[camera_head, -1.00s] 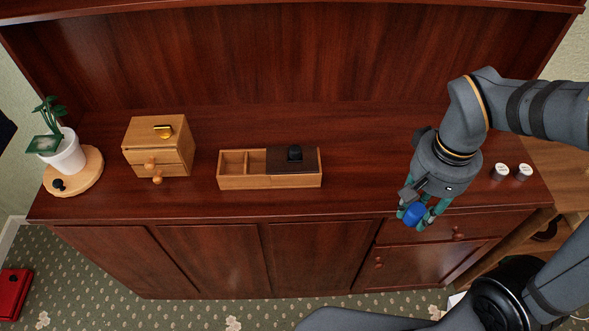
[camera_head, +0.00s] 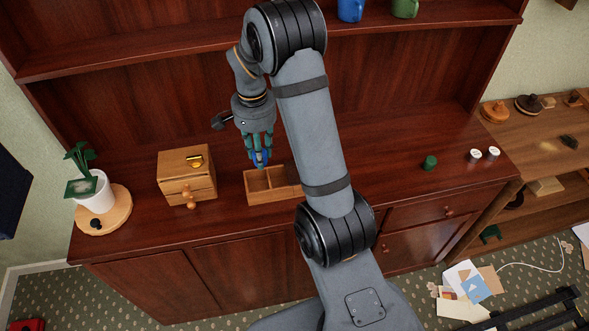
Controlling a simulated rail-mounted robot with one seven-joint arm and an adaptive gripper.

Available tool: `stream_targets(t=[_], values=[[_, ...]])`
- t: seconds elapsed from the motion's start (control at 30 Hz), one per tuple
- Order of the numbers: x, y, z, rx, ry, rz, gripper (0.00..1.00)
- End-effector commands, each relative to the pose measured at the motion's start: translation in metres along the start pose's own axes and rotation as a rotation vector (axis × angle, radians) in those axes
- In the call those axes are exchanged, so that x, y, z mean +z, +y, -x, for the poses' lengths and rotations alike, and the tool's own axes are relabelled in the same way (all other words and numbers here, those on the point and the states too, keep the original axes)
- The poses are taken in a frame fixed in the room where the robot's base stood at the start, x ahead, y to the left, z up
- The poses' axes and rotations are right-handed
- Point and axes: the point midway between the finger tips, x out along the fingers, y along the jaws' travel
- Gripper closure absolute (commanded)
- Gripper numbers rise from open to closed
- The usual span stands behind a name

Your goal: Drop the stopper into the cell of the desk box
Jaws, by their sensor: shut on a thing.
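My gripper (camera_head: 260,155) is shut on the blue stopper (camera_head: 261,157), fingers pointing down. It holds the stopper above the back edge of the desk box (camera_head: 265,198), near its left end. Whether the stopper is directly over a cell cannot be told. The desk box is light wood, with two open, empty-looking cells showing at its left.
A small drawer chest (camera_head: 186,177) stands left of the box, with a potted plant (camera_head: 92,190) on a round board farther left. A green cylinder (camera_head: 430,162) and two white-topped pieces (camera_head: 475,155) stand at the right. A shelf with mugs (camera_head: 350,10) is above.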

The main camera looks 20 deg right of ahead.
Motion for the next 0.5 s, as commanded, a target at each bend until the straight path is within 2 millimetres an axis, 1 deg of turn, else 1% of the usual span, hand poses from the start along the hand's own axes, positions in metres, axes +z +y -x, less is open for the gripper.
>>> stream_targets(t=[0.03, 0.1, 0.27, 0.37, 0.5], values=[[-0.004, -0.002, 0.002, 0.001, -0.001, -0.027, 0.91], [-0.009, -0.004, 0.000, 0.000, 0.000, -0.056, 0.91], [-0.013, -0.004, -0.008, 0.000, 0.000, -0.085, 0.91], [-0.013, -0.004, -0.015, 0.000, 0.000, -0.085, 0.91], [-0.013, -0.004, -0.030, 0.000, 0.000, -0.084, 0.91]])
